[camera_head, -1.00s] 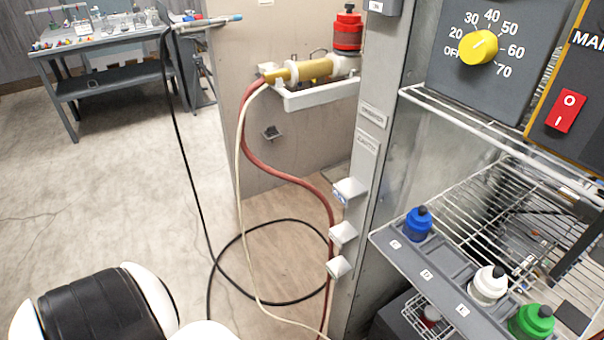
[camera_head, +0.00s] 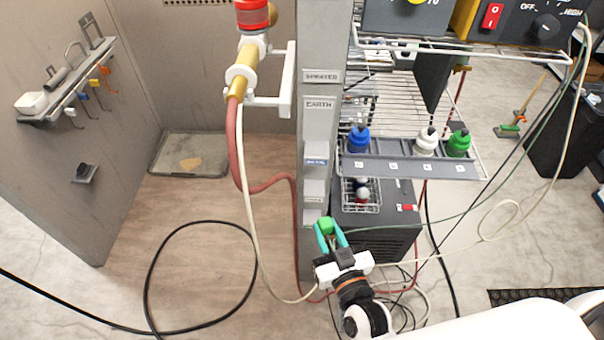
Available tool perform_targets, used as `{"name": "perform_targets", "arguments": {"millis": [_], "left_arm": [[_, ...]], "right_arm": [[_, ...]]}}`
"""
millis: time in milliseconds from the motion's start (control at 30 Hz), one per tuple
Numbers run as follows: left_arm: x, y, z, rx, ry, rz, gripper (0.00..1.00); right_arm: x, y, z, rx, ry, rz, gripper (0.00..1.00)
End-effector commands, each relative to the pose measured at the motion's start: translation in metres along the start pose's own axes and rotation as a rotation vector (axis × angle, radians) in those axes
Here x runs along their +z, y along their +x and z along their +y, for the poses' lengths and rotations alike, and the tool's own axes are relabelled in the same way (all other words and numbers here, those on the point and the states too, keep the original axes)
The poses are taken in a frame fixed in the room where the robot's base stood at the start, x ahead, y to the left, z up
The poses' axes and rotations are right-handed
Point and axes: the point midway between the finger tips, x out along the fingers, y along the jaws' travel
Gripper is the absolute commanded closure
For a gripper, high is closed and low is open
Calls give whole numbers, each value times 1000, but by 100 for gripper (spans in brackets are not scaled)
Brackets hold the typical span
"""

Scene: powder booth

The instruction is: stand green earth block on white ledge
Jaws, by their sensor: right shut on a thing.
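My right gripper (camera_head: 331,238) is shut on a green block (camera_head: 326,226), its teal fingers on either side of it. The block is held in front of the grey post, low down and close to the lowest ledge; whether they touch I cannot tell. Three small pale ledges stick out from the post: an upper one (camera_head: 316,152) with a blue label, a middle one (camera_head: 314,189) and a lowest one (camera_head: 312,214). I see no block on the upper two. The label "EARTH" (camera_head: 318,104) is on the post above them. My left gripper is out of view.
A grey rack (camera_head: 400,168) right of the post holds blue, white and green bottles. A dark box with a wire basket (camera_head: 361,207) stands below. A red hose (camera_head: 262,188) and cables hang left of the post. A sprayer (camera_head: 243,68) rests on a white bracket.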

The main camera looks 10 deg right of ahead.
Motion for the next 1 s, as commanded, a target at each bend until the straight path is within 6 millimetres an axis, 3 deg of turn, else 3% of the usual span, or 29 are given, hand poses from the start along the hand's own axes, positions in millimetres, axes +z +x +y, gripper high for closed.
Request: {"name": "perform_targets", "arguments": {"millis": [33,100,300,467,1000], "left_arm": [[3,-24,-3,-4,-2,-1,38],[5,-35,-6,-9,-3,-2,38],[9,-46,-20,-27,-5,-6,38],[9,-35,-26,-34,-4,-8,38],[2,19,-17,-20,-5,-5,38]], "right_arm": [[8,2,6,11,-3,3,100],[2,4,11,18,-8,4,100],[-11,7,17,25,-16,4,100],[-14,35,7,24,-18,-1,100],[-10,166,-43,24,-16,1,100]]}}
